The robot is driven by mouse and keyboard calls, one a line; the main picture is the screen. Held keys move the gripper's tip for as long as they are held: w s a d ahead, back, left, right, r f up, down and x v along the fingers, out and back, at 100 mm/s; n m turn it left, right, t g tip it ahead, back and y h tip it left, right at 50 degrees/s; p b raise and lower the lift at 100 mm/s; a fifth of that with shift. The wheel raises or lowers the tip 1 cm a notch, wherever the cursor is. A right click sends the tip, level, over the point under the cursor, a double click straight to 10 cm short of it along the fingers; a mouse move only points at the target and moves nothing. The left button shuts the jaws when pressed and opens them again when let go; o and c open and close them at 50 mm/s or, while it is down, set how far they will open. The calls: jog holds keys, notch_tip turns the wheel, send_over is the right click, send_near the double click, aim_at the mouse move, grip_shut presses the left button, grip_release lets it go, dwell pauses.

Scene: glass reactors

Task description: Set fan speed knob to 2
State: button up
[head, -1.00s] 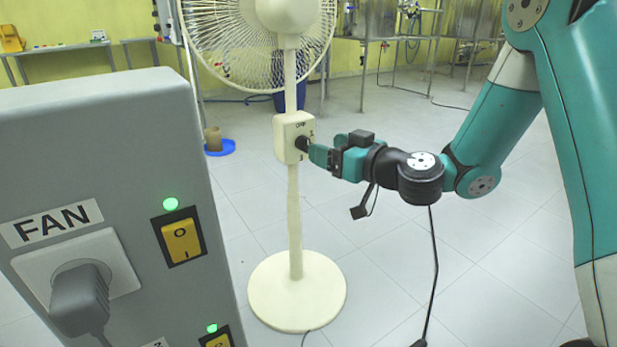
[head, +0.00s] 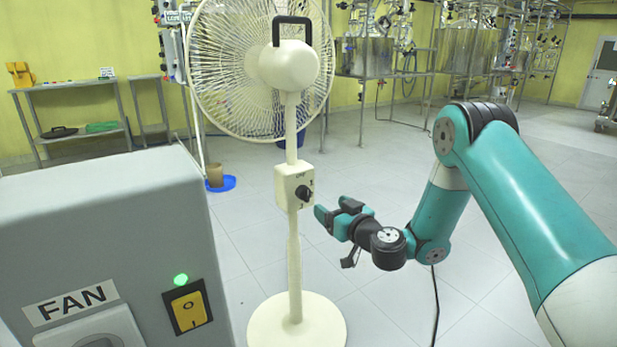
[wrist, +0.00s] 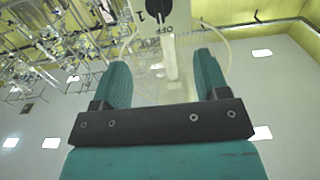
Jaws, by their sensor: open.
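The fan (head: 291,65) is a cream pedestal fan seen from behind. Its control box (head: 293,173) sits on the pole, marked OFF at the top, with the round black fan speed knob (head: 303,193) on its face. The head view is too small to read the knob's setting. My gripper (head: 331,211) is open and empty, apart from the knob, to its right and a little lower. In the wrist view, the control box (wrist: 163,22) appears upside down beyond the open fingers (wrist: 160,62), with 1 and OFF readable. The knob (wrist: 157,5) is partly cut off there.
A grey panel (head: 110,210) labelled FAN stands at the front left, with a yellow switch (head: 188,307) under a lit green lamp. The fan's round base (head: 297,325) stands on the tiled floor. Glass reactors (head: 470,45) stand at the back.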

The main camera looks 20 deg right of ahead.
aim_at(308, 191)
jog(key=p+x, duration=0.9)
jog(key=p, duration=0.2)
jog(key=shift+a, duration=0.15)
jog(key=shift+x, duration=0.9)
jog(key=shift+f, duration=0.1)
jog(key=c, duration=0.9)
